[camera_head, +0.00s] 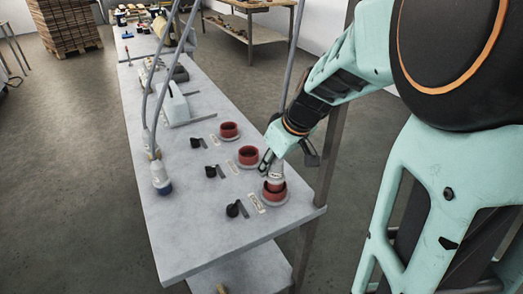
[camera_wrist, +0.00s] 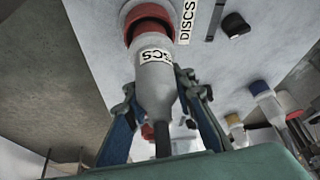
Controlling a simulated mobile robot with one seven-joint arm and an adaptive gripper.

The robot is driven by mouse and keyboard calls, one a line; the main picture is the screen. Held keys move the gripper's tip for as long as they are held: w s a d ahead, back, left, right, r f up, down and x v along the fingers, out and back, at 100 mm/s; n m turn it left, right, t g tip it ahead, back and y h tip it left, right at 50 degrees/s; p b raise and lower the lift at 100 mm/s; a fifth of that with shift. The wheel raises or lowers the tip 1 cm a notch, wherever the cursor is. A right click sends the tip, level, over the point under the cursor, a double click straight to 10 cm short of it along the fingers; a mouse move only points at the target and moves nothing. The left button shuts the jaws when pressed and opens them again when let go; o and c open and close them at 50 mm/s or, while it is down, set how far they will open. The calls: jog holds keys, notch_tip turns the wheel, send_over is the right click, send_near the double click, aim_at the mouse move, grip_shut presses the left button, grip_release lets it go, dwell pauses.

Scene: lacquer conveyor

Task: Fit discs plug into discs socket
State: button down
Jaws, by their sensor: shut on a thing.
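The discs socket (camera_wrist: 131,14) is a red ring on a pale round base, beside a DISCS label (camera_wrist: 187,20) on the table. The plug's nose is at the socket's mouth, pointing into it; how deep it sits I cannot tell. In the head view, the plug (camera_head: 277,174) stands roughly upright over the front socket (camera_head: 274,198), and my gripper (camera_head: 268,160) reaches it from behind.
Two more red sockets (camera_head: 248,161) (camera_head: 229,130) stand farther back on the grey table (camera_head: 190,240). Black caps (camera_head: 233,209) on straps lie left of the labels. The table's front left is clear.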

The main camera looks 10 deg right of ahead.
jog(key=shift+f+b, duration=1.15)
jog(key=c, duration=1.5)
grip_release()
jog(key=shift+c, duration=0.2)
jog(key=v, duration=0.7)
jog(key=shift+s+r, duration=0.1)
jog(key=shift+r, duration=0.1)
